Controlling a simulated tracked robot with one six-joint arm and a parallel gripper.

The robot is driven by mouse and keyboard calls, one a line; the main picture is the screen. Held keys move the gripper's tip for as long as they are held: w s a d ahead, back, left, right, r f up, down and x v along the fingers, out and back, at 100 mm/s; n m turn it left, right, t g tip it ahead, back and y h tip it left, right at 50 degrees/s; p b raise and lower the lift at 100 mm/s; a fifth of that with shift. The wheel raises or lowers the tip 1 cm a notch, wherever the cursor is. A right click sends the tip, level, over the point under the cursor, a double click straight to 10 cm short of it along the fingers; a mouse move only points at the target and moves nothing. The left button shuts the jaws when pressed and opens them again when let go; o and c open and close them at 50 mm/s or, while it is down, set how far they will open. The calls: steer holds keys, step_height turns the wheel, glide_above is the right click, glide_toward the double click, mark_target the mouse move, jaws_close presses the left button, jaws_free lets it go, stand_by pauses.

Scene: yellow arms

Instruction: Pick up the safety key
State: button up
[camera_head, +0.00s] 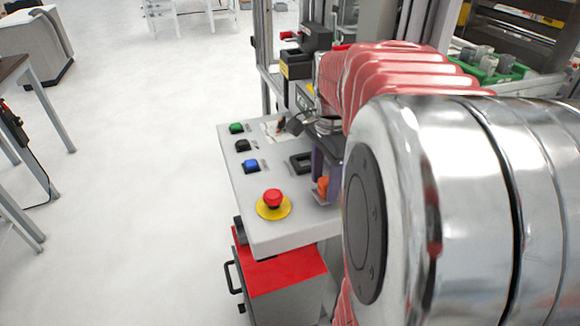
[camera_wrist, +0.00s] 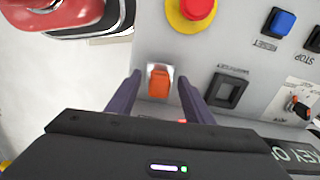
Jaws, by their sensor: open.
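An orange piece (camera_wrist: 159,86), apparently the safety key, sits in a small metal plate (camera_wrist: 152,71) on the grey control panel (camera_wrist: 205,55). It also shows in the head view (camera_head: 323,187), partly hidden by my gripper. My gripper (camera_wrist: 159,77) is open, with its two purple fingers pointing at the panel. In the wrist view, one finger is on each side of the orange piece. I cannot tell whether they touch it. In the head view, my gripper (camera_head: 322,168) is just above the panel's right part.
The panel also bears a red emergency button (camera_head: 272,198) on a yellow disc, blue (camera_head: 251,166), black (camera_head: 243,146) and green (camera_head: 236,128) buttons, a black rocker switch (camera_wrist: 226,90) and a key switch (camera_wrist: 298,106). Open floor lies left.

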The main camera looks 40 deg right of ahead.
steer(key=shift+c, duration=0.5)
steer(key=c, duration=1.1)
